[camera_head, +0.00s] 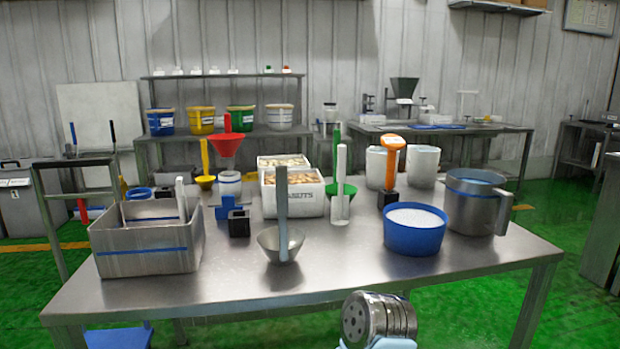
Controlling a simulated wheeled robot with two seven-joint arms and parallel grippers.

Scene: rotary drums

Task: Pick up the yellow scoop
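The yellow scoop (205,181) stands toward the back left of the steel table, its bowl down and its handle upright. Neither of my grippers shows in this view. A round metal part with holes at the bottom edge seems to belong to my own arm.
A grey scoop (282,241) stands at the table's (330,280) front middle. A white box (293,198), a white scoop (341,202), a blue bowl (414,238) of white grains and a steel jug (474,210) stand to the right. The front edge is mostly clear.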

